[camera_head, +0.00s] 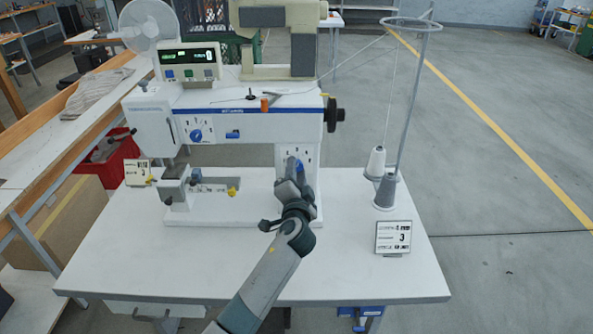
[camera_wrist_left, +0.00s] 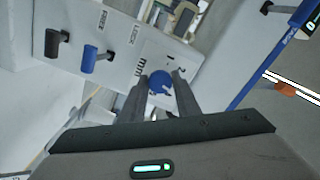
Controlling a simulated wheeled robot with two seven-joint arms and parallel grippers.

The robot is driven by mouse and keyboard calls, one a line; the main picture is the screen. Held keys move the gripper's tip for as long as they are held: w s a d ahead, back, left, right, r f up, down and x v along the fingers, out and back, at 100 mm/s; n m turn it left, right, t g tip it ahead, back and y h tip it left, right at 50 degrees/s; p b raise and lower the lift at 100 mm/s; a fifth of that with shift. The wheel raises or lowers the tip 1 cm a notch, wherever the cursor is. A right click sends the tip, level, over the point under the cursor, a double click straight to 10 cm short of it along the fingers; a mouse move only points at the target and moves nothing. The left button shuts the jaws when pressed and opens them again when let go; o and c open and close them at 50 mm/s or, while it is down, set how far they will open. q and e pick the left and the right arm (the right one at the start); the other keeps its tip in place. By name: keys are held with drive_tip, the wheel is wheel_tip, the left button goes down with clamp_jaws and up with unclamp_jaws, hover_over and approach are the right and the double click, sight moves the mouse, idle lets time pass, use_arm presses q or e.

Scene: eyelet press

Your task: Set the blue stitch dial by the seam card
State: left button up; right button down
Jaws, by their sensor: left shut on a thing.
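A blue dial (camera_wrist_left: 159,83) with a dark pointer mark sits on a numbered white plate in the left wrist view. A seam card (camera_head: 393,237) stands at the table's right front, with a large "3" readable and smaller lines too fine to read. My right gripper is not in view.
Another blue dial (camera_head: 196,135) is on the machine's left face. A blue lever (camera_wrist_left: 95,60) and a black lever (camera_wrist_left: 56,41) stick out near the gripped dial. A thread stand (camera_head: 385,190) stands on the right of the white table (camera_head: 130,265). The table's front left is clear.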

use_arm(q)
drive_tip(key=m+p, duration=0.1)
drive_tip(key=m, duration=0.4)
drive_tip(key=shift+m+p, duration=0.4)
drive_tip(key=shift+m, duration=0.3)
drive_tip(key=o, duration=1)
drive_tip(key=shift+o, duration=0.2)
drive_tip(key=shift+s, duration=0.1)
